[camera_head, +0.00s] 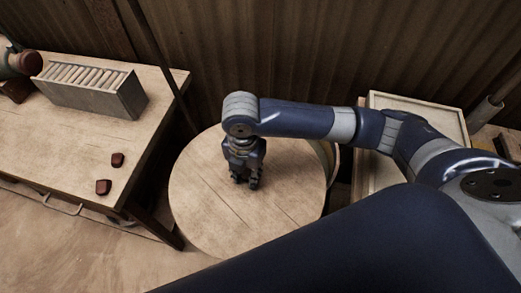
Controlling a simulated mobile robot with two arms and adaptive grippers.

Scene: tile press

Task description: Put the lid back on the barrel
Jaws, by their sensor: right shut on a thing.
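The round wooden lid (205,205) lies broad and pale below my right arm in the middle of the head view. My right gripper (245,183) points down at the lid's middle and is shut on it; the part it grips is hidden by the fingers. A curved piece of what looks like the barrel (326,155) shows at the lid's upper right edge. The rest of the barrel is hidden under the lid, so I cannot tell whether the lid rests on the rim or hangs above it. My left gripper is not in view.
A wooden table (60,135) stands at the left, with a grey rack of tiles (92,90) and two dark red pieces (104,187) on it. A pale tray-like box (420,108) stands right of the lid. A corrugated wall (300,50) closes the back.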

